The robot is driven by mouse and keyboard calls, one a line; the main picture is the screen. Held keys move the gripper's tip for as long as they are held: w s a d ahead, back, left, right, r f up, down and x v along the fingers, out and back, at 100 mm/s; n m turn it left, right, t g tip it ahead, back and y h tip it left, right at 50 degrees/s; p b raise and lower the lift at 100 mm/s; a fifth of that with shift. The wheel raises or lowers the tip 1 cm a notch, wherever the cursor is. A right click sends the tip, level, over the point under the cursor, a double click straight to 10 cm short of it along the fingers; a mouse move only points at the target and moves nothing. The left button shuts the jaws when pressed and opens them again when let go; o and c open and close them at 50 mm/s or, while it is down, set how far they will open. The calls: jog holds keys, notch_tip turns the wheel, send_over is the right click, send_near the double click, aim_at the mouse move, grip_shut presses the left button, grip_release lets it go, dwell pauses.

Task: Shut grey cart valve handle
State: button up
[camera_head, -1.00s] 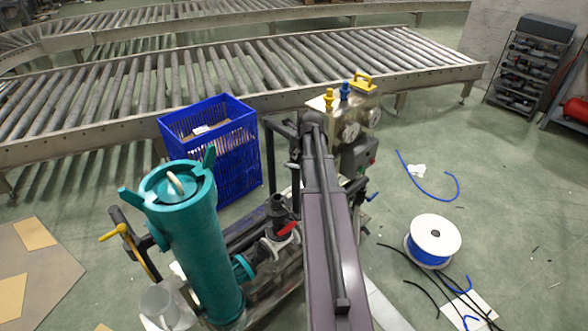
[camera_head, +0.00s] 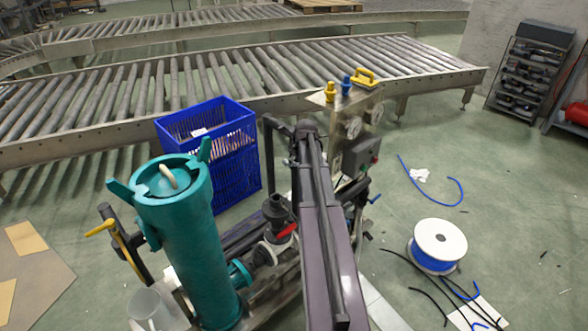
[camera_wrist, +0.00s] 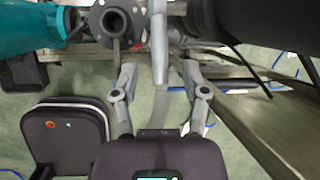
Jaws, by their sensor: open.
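A valve with a red lever handle (camera_head: 286,231) sits on the cart's pipework, right of the teal vessel (camera_head: 182,240). Below the dark upright flanged fitting (camera_head: 276,207), the valve body is pale. In the wrist view the fitting's round open top (camera_wrist: 114,20) shows at upper left. My gripper (camera_wrist: 158,74) is open, with a finger on each side of a light grey upright bar (camera_wrist: 159,40). I cannot tell whether this bar is the valve handle or whether a finger touches it. In the head view my arm hides the gripper.
A blue crate (camera_head: 225,170) stands behind the cart, before the roller conveyor (camera_head: 300,75). A steel panel with gauges (camera_head: 354,128) is close to my arm. A cable reel (camera_head: 438,245) and loose cables lie on the floor at right. A yellow lever (camera_head: 100,228) juts out at left.

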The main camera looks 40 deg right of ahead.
jog(key=shift+b+x, duration=1.3)
jog(key=shift+x, duration=0.5)
grip_shut()
